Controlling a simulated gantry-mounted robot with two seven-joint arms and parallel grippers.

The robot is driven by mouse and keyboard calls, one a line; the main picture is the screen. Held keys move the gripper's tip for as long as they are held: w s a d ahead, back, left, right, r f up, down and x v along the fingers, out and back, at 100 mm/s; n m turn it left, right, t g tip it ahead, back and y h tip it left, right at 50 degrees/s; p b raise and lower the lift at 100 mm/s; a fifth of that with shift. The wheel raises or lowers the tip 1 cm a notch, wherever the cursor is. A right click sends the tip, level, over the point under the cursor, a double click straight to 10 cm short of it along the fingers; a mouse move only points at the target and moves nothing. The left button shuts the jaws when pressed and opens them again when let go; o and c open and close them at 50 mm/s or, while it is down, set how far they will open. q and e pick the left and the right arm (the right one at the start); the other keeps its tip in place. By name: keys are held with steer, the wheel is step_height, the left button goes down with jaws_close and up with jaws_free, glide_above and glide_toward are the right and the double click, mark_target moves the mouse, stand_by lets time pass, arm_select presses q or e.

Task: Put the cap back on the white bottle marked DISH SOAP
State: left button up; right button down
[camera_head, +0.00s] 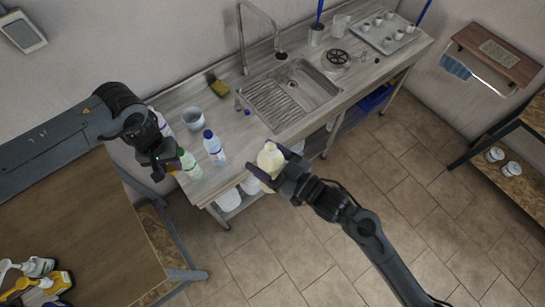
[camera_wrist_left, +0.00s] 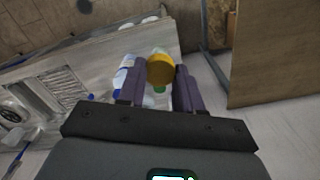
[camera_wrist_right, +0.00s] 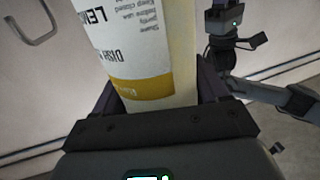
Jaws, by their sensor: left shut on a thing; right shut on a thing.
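A pale yellow-white bottle (camera_head: 269,156) is held by my right gripper (camera_head: 272,167) above the front edge of the counter. In the right wrist view the bottle (camera_wrist_right: 135,40) stands nearly upright between the fingers; its label shows "DISH" and "LEM" over a yellow band, and its top is out of frame. My left gripper (camera_head: 166,162) is shut on a yellow-orange cap (camera_wrist_left: 160,70), which sits between its fingertips in the left wrist view. The cap is mostly hidden in the head view. The cap and the bottle are well apart.
A blue-capped bottle (camera_head: 214,148) and a green-capped bottle (camera_head: 189,164) stand on the counter (camera_head: 232,128) near my left gripper. A grey cup (camera_head: 193,118) and a yellow sponge (camera_head: 218,86) are behind. The sink (camera_head: 303,84) lies right. Spray bottles (camera_head: 39,267) are lower left.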

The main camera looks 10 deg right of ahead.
stand_by(0.4)
arm_select(q)
steer(key=m, duration=0.3)
steer(key=shift+s+d, duration=0.15)
steer(key=shift+s, duration=0.15)
steer(key=m, duration=0.1)
steer(key=s+m, duration=0.1)
steer(key=m, duration=0.2)
steer(key=shift+s+d+r+m, duration=0.15)
steer(key=shift+d+m, duration=0.2)
steer(key=shift+m, duration=0.05)
steer(key=s+d+r+m, duration=0.3)
steer(key=d+r+m, duration=0.8)
steer(key=d+m, duration=0.1)
steer(key=s+d+r+m, duration=0.4)
steer(key=d+r+m, duration=0.7)
steer(key=d, duration=0.3)
steer(key=shift+d+r+m, duration=0.2)
steer(key=shift+r+m, duration=0.2)
steer(key=shift+r, duration=0.4)
steer(key=shift+f, duration=2)
